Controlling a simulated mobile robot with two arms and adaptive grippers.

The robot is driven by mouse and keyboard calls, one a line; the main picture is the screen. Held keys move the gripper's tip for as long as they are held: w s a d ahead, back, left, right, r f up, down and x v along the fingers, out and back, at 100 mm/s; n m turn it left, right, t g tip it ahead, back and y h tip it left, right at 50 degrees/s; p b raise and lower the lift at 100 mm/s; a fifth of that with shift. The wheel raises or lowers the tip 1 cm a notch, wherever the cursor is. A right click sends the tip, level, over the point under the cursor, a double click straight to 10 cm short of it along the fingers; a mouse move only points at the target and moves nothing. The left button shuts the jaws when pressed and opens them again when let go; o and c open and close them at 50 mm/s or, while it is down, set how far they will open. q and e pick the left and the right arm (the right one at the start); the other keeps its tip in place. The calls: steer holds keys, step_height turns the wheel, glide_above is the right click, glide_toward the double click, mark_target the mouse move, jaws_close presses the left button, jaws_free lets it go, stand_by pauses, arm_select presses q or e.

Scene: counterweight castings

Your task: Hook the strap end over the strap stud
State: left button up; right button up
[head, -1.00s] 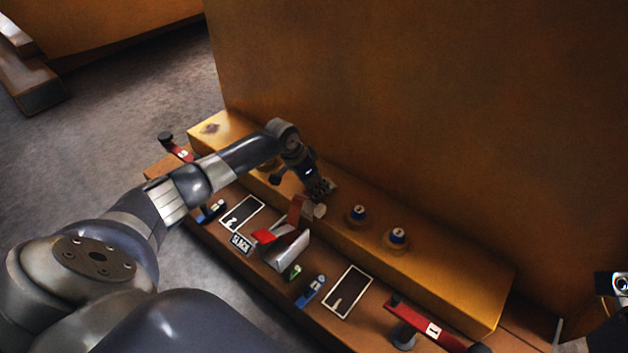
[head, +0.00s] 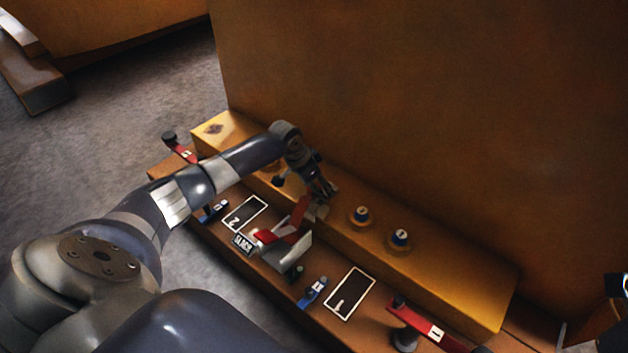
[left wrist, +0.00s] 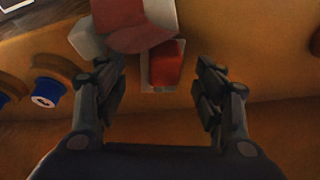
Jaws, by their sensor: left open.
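My left gripper (head: 327,192) is over the yellow ledge, fingers apart. In the left wrist view its open fingers (left wrist: 162,70) lie on either side of a bright red strap end (left wrist: 166,65). I cannot tell whether they touch it. The duller red strap (left wrist: 138,28) rises behind that end; in the head view the strap (head: 299,214) stands by the ledge's front edge. A pale grey block-like piece (left wrist: 88,38) is beside the strap, possibly the strap stud, but I cannot tell. My right gripper is not in view.
Two blue-capped knobs (head: 361,215) (head: 400,237) stand on the yellow ledge (head: 460,284). The lower shelf holds a pale grey block (head: 290,252), framed dark panels (head: 349,293), a blue tag (head: 313,292) and a red bar (head: 418,320). A tall orange wall (head: 420,110) rises behind.

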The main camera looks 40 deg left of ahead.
arm_select(q)
steer(key=v, duration=1.2)
steer(key=shift+w, duration=0.15)
